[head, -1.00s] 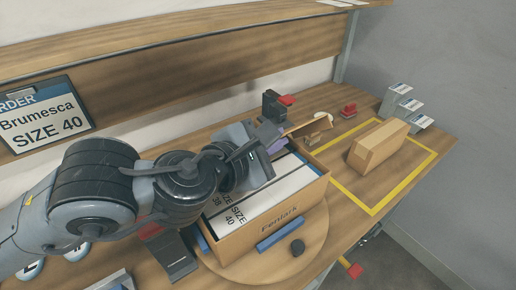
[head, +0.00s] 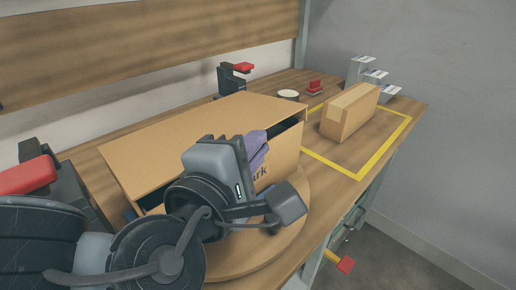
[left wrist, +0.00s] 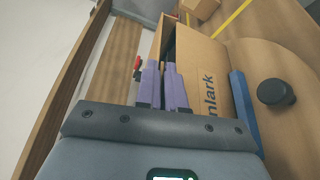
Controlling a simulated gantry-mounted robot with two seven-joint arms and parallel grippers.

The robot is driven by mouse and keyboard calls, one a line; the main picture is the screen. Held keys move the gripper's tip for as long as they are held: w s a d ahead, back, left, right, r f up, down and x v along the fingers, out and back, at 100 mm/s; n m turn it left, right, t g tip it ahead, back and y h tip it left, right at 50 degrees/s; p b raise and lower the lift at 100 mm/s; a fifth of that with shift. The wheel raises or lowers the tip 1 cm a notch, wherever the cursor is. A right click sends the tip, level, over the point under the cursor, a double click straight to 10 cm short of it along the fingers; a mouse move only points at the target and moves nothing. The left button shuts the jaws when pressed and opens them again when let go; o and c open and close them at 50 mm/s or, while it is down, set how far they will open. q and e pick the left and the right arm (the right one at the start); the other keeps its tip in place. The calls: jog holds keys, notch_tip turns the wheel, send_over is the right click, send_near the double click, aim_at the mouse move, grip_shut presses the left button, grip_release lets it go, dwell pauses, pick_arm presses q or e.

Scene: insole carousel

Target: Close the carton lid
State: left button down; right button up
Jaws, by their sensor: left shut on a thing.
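The cardboard carton (head: 286,157) stands on the round wooden turntable (head: 262,258). Its lid (head: 190,132) is folded over the top and nearly level, with a dark gap under its near and right edges. My left gripper (head: 257,150) is at the carton's near side, its purple fingers at the lid's front edge. In the left wrist view the fingers (left wrist: 163,86) are close together beside the carton's printed front (left wrist: 204,76). They are shut on the lid, though the contact is partly hidden. The lid covers the carton's contents. My right gripper is not in view.
A tan box (head: 349,114) stands inside a yellow taped outline (head: 337,167) at the right. A black and red clamp-like device (head: 232,80) and a small red item (head: 314,87) stand behind. A black knob (left wrist: 276,92) is beside the carton.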

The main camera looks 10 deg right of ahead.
pick_arm(q)
jog(key=shift+f, duration=0.35)
jog(key=c, duration=1.3)
grip_release()
jog(key=shift+p+v, duration=2.15)
jog(key=shift+v, duration=3.25)
jog(key=shift+r, duration=0.1)
